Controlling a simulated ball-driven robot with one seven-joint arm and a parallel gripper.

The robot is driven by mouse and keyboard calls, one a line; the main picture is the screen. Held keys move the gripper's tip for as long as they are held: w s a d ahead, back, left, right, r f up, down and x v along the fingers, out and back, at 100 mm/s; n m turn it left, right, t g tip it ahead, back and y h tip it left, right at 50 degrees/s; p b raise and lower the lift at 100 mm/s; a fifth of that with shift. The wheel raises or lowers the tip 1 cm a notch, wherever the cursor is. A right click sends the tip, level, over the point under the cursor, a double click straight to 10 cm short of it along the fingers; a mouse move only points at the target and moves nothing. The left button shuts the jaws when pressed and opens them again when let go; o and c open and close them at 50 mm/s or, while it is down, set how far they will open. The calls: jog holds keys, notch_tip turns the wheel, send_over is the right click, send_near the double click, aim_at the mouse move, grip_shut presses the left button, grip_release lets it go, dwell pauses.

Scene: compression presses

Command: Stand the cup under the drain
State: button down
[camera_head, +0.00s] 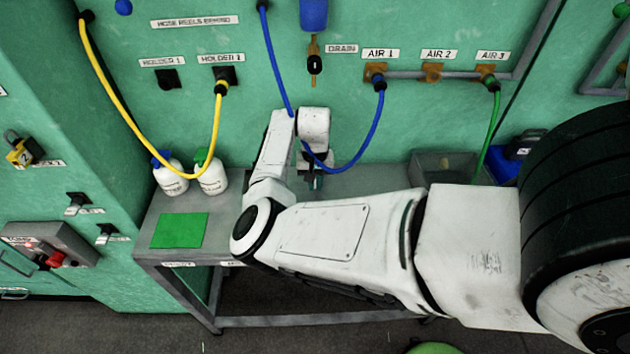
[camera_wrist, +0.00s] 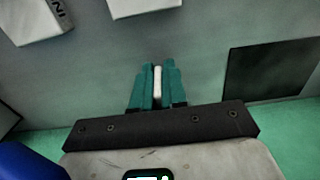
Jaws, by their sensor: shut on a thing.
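The drain (camera_head: 315,64) is a brass fitting with a black lever, on the green wall under a blue cylinder (camera_head: 314,14); the "DRAIN" label (camera_head: 342,48) is to its right. My gripper (camera_head: 315,184) is low over the grey bench, roughly below the drain, partly hidden by my wrist. In the wrist view its teal fingers (camera_wrist: 156,87) are shut on a thin white piece (camera_wrist: 157,82). Whether this is part of the cup I cannot tell. No whole cup shows in either view.
The bench (camera_head: 330,186) carries two white bottles (camera_head: 212,177) and a green mat (camera_head: 180,230) on the left. A grey bin (camera_head: 444,164) stands on the right. A blue hose (camera_head: 362,145) loops close beside my wrist.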

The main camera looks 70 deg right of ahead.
jog(key=shift+f, duration=0.15)
